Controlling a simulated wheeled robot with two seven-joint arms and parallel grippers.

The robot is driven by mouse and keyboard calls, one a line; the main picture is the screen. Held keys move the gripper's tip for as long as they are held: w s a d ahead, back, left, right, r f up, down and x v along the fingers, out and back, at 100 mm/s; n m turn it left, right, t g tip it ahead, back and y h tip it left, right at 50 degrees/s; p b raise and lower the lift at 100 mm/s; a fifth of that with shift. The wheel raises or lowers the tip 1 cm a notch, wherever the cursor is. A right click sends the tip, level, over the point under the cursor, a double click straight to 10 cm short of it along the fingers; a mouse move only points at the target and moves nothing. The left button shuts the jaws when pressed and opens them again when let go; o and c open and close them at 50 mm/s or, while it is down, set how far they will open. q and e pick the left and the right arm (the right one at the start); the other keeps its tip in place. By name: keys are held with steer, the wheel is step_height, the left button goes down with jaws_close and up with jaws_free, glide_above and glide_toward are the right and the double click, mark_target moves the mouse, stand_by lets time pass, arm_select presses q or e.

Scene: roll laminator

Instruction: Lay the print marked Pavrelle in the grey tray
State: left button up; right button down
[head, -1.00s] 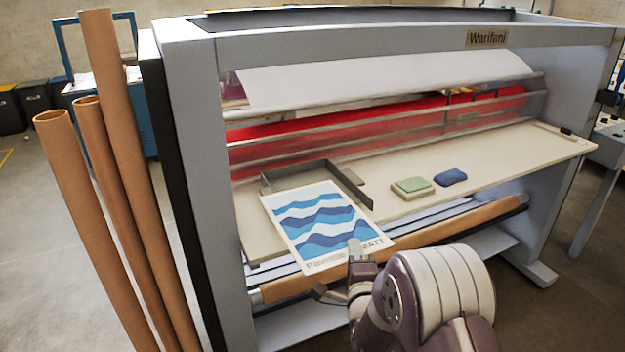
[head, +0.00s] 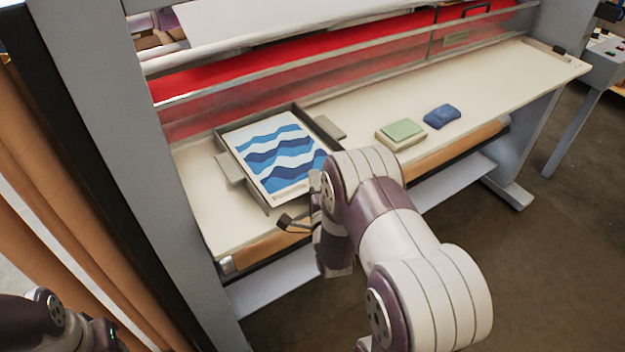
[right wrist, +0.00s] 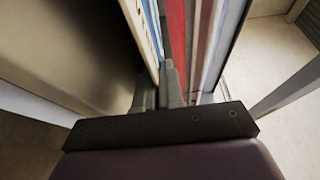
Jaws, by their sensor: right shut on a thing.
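The print (head: 275,150), a white sheet with blue waves, lies within the walls of the grey tray (head: 323,131) on the machine's shelf in the head view. Its lettered near edge is largely hidden by my right arm, so the name cannot be read now. My right gripper (head: 314,181) is shut on the print's near right edge. In the right wrist view the fingers (right wrist: 166,82) are close together at the thin edge of a sheet. I cannot tell whether the print is flat on the tray floor. My left gripper is not visible; only part of my left arm shows at bottom left.
A green-topped block (head: 401,133) and a blue pad (head: 442,117) sit on the beige shelf (head: 490,92) right of the tray. A red roller (head: 300,75) runs behind a clear guard. Brown tubes (head: 40,235) stand at left. The right part of the shelf is clear.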

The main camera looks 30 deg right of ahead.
steer(key=shift+w+d+f, duration=0.1)
steer(key=shift+w+f, duration=0.1)
steer(key=shift+f, duration=0.35)
steer(key=shift+d, duration=0.2)
steer(key=shift+s, duration=0.25)
steer(key=shift+f, duration=0.1)
steer(key=c, duration=1.3)
jaws_free()
steer(key=shift+w, duration=0.2)
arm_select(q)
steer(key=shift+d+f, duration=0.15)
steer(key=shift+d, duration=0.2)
arm_select(e)
steer(key=shift+o, duration=0.2)
steer(key=shift+s, duration=0.1)
